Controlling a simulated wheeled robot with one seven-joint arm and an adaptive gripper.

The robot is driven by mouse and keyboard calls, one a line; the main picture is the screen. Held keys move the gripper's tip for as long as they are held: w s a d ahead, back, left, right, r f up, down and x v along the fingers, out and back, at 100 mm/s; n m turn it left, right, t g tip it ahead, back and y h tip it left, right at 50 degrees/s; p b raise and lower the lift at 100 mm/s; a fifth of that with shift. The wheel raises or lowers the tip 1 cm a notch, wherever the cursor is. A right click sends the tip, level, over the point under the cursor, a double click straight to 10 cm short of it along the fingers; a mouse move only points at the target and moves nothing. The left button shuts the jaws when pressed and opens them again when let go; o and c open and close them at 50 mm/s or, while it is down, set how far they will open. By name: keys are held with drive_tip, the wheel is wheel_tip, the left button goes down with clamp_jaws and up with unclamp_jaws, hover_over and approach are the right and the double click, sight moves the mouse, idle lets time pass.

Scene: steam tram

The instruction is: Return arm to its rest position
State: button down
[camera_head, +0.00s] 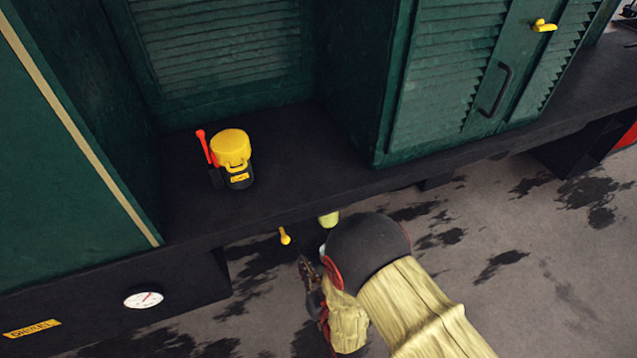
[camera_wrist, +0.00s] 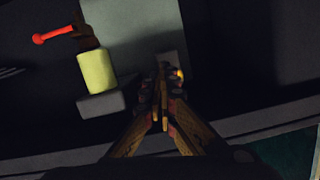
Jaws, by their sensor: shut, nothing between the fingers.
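My arm, in a pale yellow sleeve (camera_head: 413,310) with a dark rounded joint (camera_head: 366,248), reaches in from the bottom of the head view, below the dark ledge. My gripper (camera_head: 304,262) is partly hidden by the arm and points toward the underside of the ledge. In the wrist view my gripper (camera_wrist: 163,68) has its two fingers together, with nothing seen between them. A small yellow knob (camera_head: 285,236) is close to the fingertips in the head view. A small yellow spot (camera_wrist: 180,74) shows right beside them in the wrist view; I cannot tell if they touch.
A pale yellow cylinder (camera_wrist: 97,72) and a red-ended lever (camera_wrist: 54,35) are left of my fingers. On the ledge (camera_head: 290,185) stand a yellow-topped device (camera_head: 231,150) and a red-handled lever (camera_head: 204,148). Green cabinets (camera_head: 440,90) rise behind. Stained floor (camera_head: 500,230) is open at right.

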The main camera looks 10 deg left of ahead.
drive_tip(key=shift+f, duration=0.1)
drive_tip(key=s+d+f+n+g+h, duration=0.1)
drive_tip(key=s+d+f+g+h, duration=0.55)
drive_tip(key=s+f+g, duration=0.35)
drive_tip(key=s+d+r+m+t+p, duration=0.1)
drive_tip(key=d+r, duration=0.7)
drive_tip(key=r, duration=0.8)
drive_tip(key=s+d+r+m+t+h, duration=0.1)
drive_tip(key=s+d+r+m, duration=0.1)
drive_tip(key=d+r, duration=0.6)
drive_tip(key=s+d+r+m+h+p, duration=0.1)
drive_tip(key=d+r, duration=0.7)
drive_tip(key=r, duration=1.5)
drive_tip(key=shift+s+d+r+m+t+p, duration=0.3)
drive_tip(key=shift+s+m+t, duration=0.1)
drive_tip(key=shift+s+m, duration=0.4)
